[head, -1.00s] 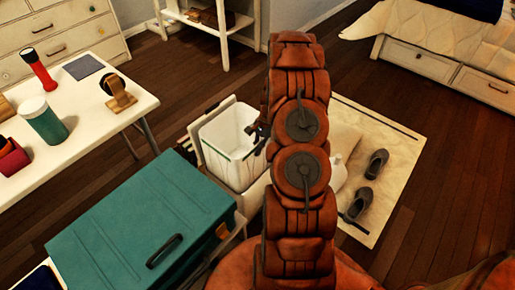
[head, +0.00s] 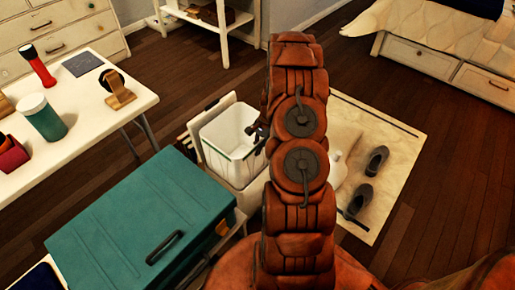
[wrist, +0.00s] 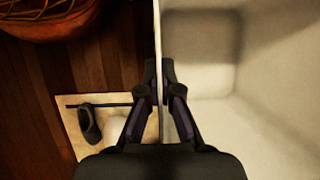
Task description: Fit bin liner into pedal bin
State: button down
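The bin liner (head: 225,131) is a white, open-topped box with ribbed sides. It sits upright in the cream pedal bin (head: 238,173), with its upper part showing above the bin. The bin's lid (head: 212,108) stands open behind it. My gripper (head: 259,131) is at the liner's right rim, partly hidden by my arm. In the wrist view, my gripper (wrist: 160,70) has its fingers close together on both sides of a thin pale wall, with the liner's empty inside (wrist: 255,80) to the right. How deep the liner sits is hard to tell.
A teal chest (head: 145,215) stands close in front of the bin, and a white table (head: 80,130) with several items is at left. A pale mat (head: 390,145) with dark shoes (head: 368,178) lies at right. Open wooden floor (head: 450,180) lies beyond.

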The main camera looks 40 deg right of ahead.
aim_at(258, 170)
jog(key=shift+f+b, duration=1.6)
jog(key=shift+f, duration=5.95)
jog(key=c, duration=1.2)
grip_release()
jog(key=shift+c, duration=0.2)
